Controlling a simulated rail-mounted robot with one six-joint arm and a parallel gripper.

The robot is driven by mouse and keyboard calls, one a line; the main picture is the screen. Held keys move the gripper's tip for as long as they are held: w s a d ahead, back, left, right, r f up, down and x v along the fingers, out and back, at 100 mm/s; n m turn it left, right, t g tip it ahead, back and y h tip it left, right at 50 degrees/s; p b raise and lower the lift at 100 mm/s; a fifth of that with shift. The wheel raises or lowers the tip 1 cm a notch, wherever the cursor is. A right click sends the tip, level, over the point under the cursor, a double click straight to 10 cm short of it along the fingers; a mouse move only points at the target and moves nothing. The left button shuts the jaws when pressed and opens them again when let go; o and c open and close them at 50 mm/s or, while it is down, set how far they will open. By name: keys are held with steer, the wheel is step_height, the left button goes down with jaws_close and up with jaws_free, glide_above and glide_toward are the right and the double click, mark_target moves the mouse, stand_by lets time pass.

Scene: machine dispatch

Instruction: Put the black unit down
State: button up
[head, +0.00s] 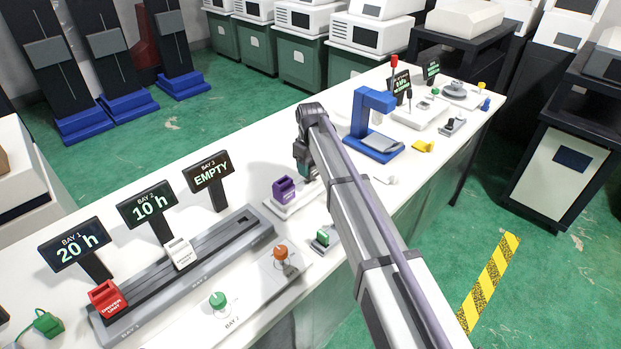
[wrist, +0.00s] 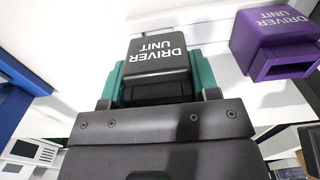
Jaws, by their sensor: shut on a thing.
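The black driver unit (wrist: 158,60) is between the teal fingers of my gripper (wrist: 157,82) in the wrist view. Its white lettering reads upside down there. In the head view my gripper (head: 304,168) is over the white bench, just right of and beyond the purple driver unit (head: 284,189); my arm hides most of the black unit. The purple unit also shows close by on the right in the wrist view (wrist: 272,40). I cannot tell whether the black unit touches the surface below.
A long grey rail (head: 135,298) carries a red unit (head: 107,298) and a white unit (head: 180,253). Bay signs (head: 147,205) stand behind it; the bay 3 sign (head: 207,174) reads EMPTY, with open slot before it. A blue stand (head: 372,125) is beyond my gripper.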

step_height(320, 180, down, 3)
steer(key=shift+r+b, duration=0.1)
steer(key=shift+b, duration=0.5)
steer(key=shift+r+p, duration=0.3)
steer(key=shift+c, duration=0.4)
steer(key=shift+w+f, duration=0.1)
steer(key=shift+f, duration=0.1)
steer(key=o, duration=1.1)
step_height(320, 180, up, 13)
steer(key=p, duration=1.2)
steer(key=shift+f, duration=0.3)
